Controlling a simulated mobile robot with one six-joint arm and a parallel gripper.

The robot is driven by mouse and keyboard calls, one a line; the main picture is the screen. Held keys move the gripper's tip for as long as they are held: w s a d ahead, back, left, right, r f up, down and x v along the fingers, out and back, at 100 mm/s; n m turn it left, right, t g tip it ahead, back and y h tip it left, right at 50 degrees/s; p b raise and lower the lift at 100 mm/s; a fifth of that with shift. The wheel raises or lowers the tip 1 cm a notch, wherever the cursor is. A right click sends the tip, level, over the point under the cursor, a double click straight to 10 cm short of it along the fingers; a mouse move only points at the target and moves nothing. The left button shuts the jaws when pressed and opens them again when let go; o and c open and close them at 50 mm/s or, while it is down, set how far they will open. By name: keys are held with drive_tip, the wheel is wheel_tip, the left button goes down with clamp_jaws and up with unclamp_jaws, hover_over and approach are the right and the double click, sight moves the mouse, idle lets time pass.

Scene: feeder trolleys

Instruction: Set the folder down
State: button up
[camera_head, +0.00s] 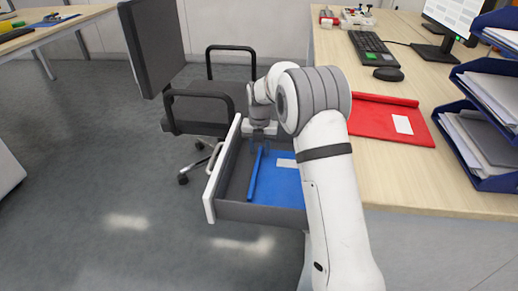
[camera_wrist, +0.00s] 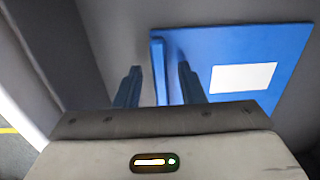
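A blue folder (camera_head: 275,187) with a white label lies in the open drawer (camera_head: 250,212), its raised spine along the left side. It also shows in the wrist view (camera_wrist: 230,50). My gripper (camera_head: 262,146) is over the back part of the drawer, pointing down. In the wrist view its two blue fingers (camera_wrist: 160,85) are apart, with the folder's spine showing in the gap between them. Nothing is clamped between the fingers. The exact height of the fingertips over the folder is hard to tell. My arm hides the folder's right part in the head view.
A red folder (camera_head: 375,122) lies on the desk (camera_head: 400,178) beside my arm. A keyboard (camera_head: 370,48), a mouse (camera_head: 388,74), a monitor (camera_head: 462,20) and blue letter trays (camera_head: 485,140) stand further along. An office chair (camera_head: 205,95) is close behind the drawer. The floor at left is clear.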

wheel_tip(320, 180, up, 12)
drive_tip(key=p, duration=0.4)
drive_tip(key=s+d+r+m+p, duration=0.3)
drive_tip(key=s+r+m+p, duration=0.25)
drive_tip(key=r, duration=0.25)
drive_tip(key=s+d+r+m+t+p, duration=0.1)
drive_tip(key=s+d+r+m+p, duration=0.1)
drive_tip(key=s+r+m+p, duration=0.55)
drive_tip(key=s+d+r+m+p, duration=0.3)
drive_tip(key=s+r+p, duration=0.1)
drive_tip(key=r, duration=0.6)
drive_tip(key=s+d+r+m+p, duration=0.1)
drive_tip(key=s+r+m+p, duration=0.2)
drive_tip(key=s+m, duration=0.3)
drive_tip(key=s+d+r+m+t+p, duration=0.1)
drive_tip(key=s+r+m+p, duration=0.3)
drive_tip(key=s+m+p, duration=0.2)
drive_tip(key=s+d+r+m+p, duration=0.2)
drive_tip(key=s+r+m+p, duration=0.1)
drive_tip(key=s, duration=0.4)
drive_tip(key=m+p, duration=0.1)
drive_tip(key=m, duration=0.1)
drive_tip(key=shift+s+r+m+t+p, duration=0.3)
drive_tip(key=shift+s+m+p, duration=0.1)
